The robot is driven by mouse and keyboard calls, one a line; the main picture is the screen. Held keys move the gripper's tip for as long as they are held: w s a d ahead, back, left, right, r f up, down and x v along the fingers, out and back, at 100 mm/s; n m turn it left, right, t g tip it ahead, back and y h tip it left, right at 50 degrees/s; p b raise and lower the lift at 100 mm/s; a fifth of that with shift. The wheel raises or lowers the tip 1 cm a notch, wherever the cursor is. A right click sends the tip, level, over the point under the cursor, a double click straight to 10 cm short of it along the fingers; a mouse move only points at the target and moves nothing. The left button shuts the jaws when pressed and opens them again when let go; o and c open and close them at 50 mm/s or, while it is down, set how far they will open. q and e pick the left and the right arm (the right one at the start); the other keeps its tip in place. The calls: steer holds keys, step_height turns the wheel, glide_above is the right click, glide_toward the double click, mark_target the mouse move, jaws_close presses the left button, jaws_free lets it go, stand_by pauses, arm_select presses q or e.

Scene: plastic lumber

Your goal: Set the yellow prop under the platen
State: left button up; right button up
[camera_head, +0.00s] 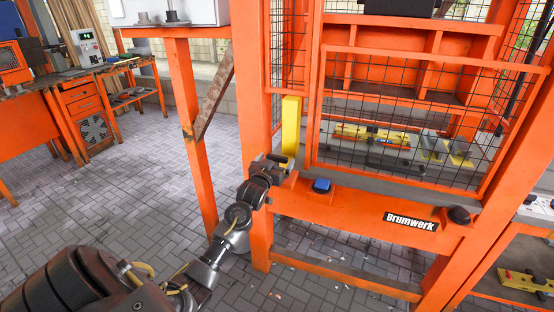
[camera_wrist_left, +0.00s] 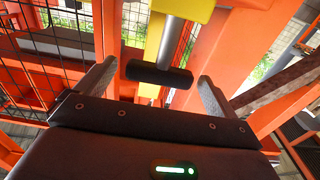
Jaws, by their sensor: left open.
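The yellow prop (camera_head: 291,125) stands upright beside the left post of the orange press, at the left edge of the mesh guard. In the left wrist view the prop (camera_wrist_left: 155,40) shows a grey stem ending in a black crosswise handle (camera_wrist_left: 159,76). My left gripper (camera_head: 277,163) is at the prop's lower end. In the left wrist view my left gripper (camera_wrist_left: 157,72) is open, with the handle between its fingers and gaps on both sides. I cannot clearly pick out the platen behind the mesh. My right gripper is not in view.
The mesh guard (camera_head: 400,115) closes the press front above an orange crossbeam (camera_head: 350,205) with a blue button (camera_head: 321,186) and a dark knob (camera_head: 459,215). A rusty brace (camera_head: 213,92) is left of the press. The paved floor at left is clear.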

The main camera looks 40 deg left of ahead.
arm_select(q)
steer(key=shift+x, duration=0.95)
